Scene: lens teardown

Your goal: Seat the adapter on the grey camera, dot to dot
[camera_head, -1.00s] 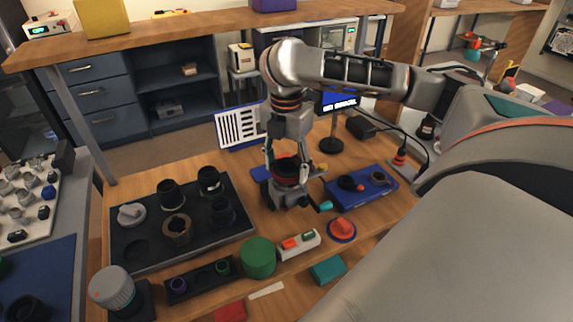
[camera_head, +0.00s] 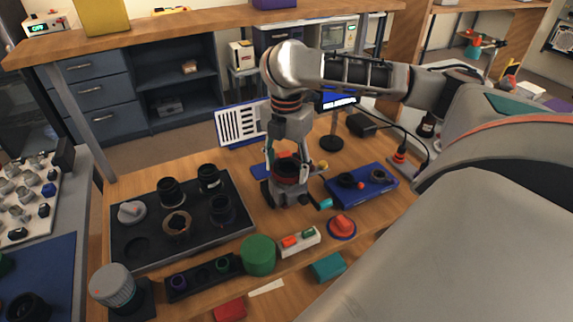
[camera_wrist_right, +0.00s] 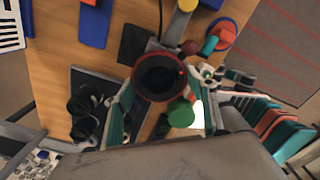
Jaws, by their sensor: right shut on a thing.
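My right gripper (camera_head: 287,164) is shut on the adapter (camera_head: 288,174), a dark ring with a red rim, and holds it mouth up near the middle of the bench. In the right wrist view the adapter (camera_wrist_right: 158,97) sits between the fingers, with a small red mark inside its right edge. The grey camera (camera_head: 292,196) is directly below the adapter, mostly hidden by it and the fingers. I cannot tell whether the two touch or whether their dots line up. My left gripper is not in view.
A dark tray (camera_head: 133,256) with several black lens parts is on the left. A blue tray (camera_head: 370,195) with small rings is on the right. A screen stands behind.

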